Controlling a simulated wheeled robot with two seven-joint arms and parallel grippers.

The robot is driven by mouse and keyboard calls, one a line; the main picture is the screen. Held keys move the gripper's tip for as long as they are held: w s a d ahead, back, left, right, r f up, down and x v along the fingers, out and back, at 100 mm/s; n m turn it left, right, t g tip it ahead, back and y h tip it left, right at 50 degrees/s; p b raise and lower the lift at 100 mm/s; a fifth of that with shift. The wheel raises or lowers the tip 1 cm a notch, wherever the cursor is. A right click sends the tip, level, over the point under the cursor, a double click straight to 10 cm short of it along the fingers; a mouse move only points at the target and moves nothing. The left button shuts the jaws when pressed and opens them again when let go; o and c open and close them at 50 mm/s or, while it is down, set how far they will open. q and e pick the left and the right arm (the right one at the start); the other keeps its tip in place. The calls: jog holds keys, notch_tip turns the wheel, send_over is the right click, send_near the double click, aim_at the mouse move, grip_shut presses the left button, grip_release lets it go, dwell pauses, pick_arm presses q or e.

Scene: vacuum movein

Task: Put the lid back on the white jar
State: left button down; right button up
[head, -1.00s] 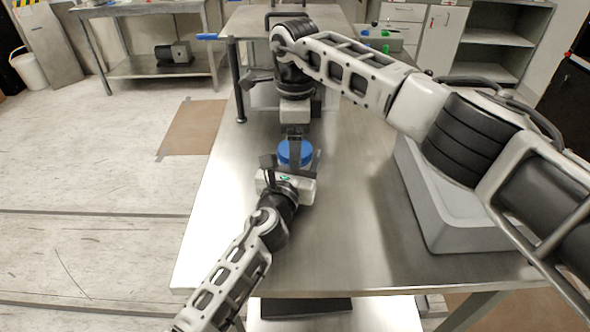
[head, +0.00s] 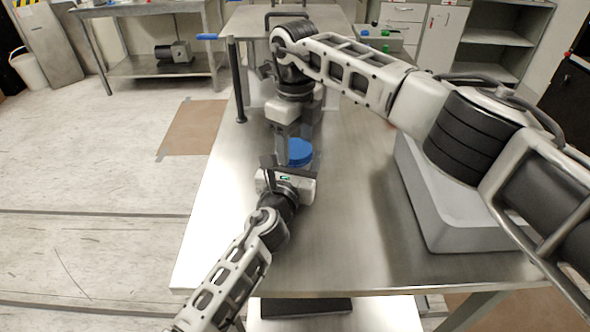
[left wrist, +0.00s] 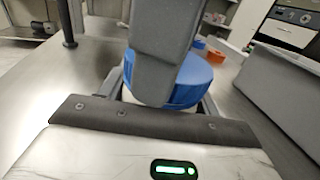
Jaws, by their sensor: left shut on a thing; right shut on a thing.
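The blue lid (head: 300,152) is level above the near middle of the steel table; it also shows in the left wrist view (left wrist: 195,80). My right gripper (head: 289,152) comes down from above and is shut on the lid, one grey finger covering part of it in the left wrist view. My left gripper (head: 285,172) reaches in from the front, low at the table, and is shut on the jar just under the lid. The jar's body is almost wholly hidden by the lid and grippers, so whether the lid sits fully seated cannot be told.
A grey bin (head: 425,205) stands on the table at the right, under my right arm. A black post (head: 236,85) stands at the table's left edge. Small green and blue items (head: 375,33) lie at the far end. The table's front is clear.

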jog(key=m, duration=0.7)
jog(key=shift+m, duration=0.3)
jog(key=o, duration=1.2)
notch_tip(320, 180, up, 12)
pick_arm(q)
jog(key=shift+c, duration=1.3)
grip_release()
